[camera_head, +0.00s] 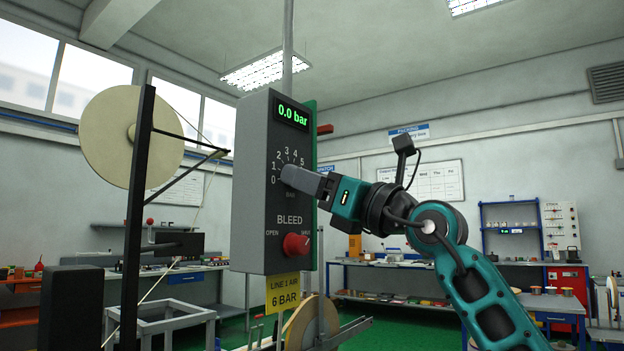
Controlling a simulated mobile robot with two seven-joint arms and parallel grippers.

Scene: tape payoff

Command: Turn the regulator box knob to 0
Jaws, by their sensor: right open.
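The grey regulator box (256,215) hangs upright in the middle. Its green display (292,114) reads 0.0 bar. Below it is a dial scale (286,157) with marks from 0 to 5. My right gripper (292,176) reaches in from the right, with its fingers at the middle of the scale. The fingers and wrist hide the regulator knob, so I cannot see where it points. The right gripper is open; I cannot tell whether it touches the knob. My left gripper is not in view.
A red bleed knob (296,245) sits low on the box between OPEN and SHUT labels. A yellow tag (282,292) reads LINE 1 AIR 6 BAR. A large pale reel (120,135) on a black post stands left. Workbenches line the back.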

